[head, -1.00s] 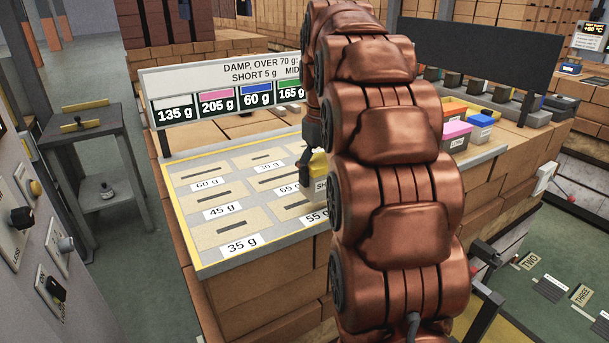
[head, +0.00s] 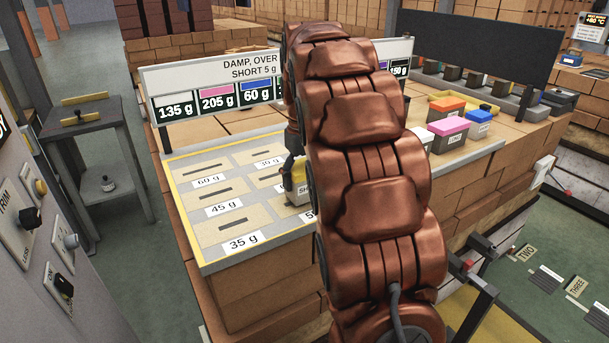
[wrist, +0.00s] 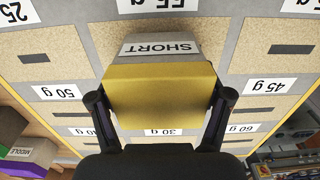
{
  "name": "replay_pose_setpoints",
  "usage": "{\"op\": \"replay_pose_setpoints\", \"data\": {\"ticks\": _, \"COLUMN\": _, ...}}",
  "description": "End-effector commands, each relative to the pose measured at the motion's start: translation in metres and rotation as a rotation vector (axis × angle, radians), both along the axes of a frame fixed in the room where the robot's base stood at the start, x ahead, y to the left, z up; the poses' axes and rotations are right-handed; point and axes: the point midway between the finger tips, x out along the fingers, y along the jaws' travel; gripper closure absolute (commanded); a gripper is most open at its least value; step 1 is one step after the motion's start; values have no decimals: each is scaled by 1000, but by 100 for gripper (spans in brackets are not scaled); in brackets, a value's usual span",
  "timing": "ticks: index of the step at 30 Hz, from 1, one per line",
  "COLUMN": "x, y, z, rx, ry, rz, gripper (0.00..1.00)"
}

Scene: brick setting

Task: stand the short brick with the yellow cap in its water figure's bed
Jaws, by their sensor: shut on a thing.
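The short brick with the yellow cap (wrist: 160,88) is held between both fingers of my gripper (wrist: 160,108), its cap towards the wrist camera and its grey side lettered SHORT. The beds carry weight labels: 60 g, 45 g, 35 g and 30 g read clearly there. In the wrist view the brick covers a middle bed, between the 50 g (wrist: 57,93) and 45 g (wrist: 270,87) labels. Whether its underside touches the board is hidden.
A sign (head: 210,77) behind the board reads DAMP, OVER and SHORT 5 g, with colour-coded weights; my arm hides its middle. Pink (head: 449,127), blue (head: 478,118) and orange (head: 447,104) capped bricks stand to the right. Several beds at the board's left look empty.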

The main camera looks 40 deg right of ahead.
Motion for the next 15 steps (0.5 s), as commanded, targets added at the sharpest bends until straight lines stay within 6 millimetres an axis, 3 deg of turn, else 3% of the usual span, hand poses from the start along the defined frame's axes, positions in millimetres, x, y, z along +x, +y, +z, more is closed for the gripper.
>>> {"op": "replay_pose_setpoints", "data": {"ticks": 15, "x": 0, "y": 0, "z": -9, "rx": 0, "ry": -2, "rz": -1, "gripper": 82}}
